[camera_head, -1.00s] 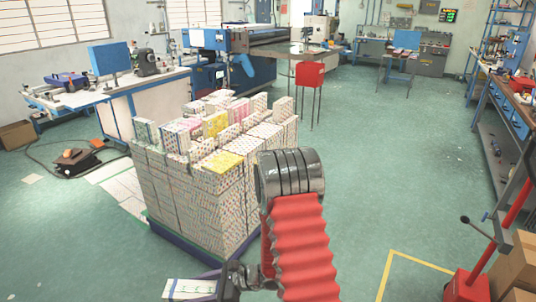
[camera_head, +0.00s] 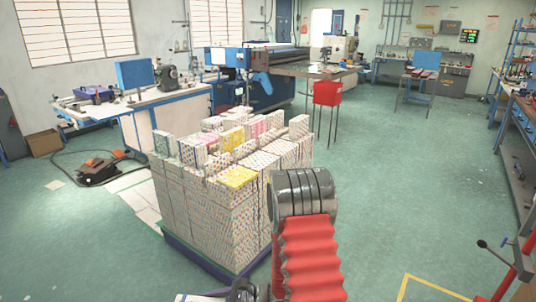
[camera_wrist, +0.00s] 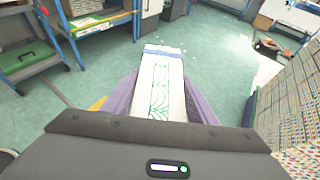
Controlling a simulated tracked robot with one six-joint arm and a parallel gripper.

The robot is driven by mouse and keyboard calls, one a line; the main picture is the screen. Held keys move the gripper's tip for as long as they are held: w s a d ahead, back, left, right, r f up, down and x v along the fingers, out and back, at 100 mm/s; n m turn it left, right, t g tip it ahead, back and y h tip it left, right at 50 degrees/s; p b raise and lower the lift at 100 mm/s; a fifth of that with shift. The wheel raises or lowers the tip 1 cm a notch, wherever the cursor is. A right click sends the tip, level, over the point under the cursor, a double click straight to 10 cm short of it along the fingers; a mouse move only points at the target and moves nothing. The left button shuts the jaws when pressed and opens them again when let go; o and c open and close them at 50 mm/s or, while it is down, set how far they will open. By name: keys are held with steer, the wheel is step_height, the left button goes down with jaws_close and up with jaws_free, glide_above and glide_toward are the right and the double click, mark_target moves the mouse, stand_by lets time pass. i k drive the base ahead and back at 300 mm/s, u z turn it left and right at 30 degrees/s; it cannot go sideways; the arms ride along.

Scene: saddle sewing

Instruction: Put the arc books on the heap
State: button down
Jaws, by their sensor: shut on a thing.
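The arc books (camera_wrist: 160,85) are a long white stack with green curved lines and a blue band at the far end. In the wrist view they are between the purple fingers of my gripper (camera_wrist: 161,108), which is shut on them. The heap (camera_head: 205,205) is a tall block of patterned books with an uneven top, left of my red arm. It also shows in the wrist view (camera_wrist: 298,105), to the right of the held books and apart from them.
The heap stands on a dark blue pallet (camera_head: 196,258). Green floor (camera_head: 410,180) is open to the right. A red box on legs (camera_head: 326,93) stands behind the heap.

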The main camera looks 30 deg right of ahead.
mark_target(252, 163)
steer(key=u, duration=0.05)
steer(key=i, duration=0.9)
steer(key=z, duration=0.1)
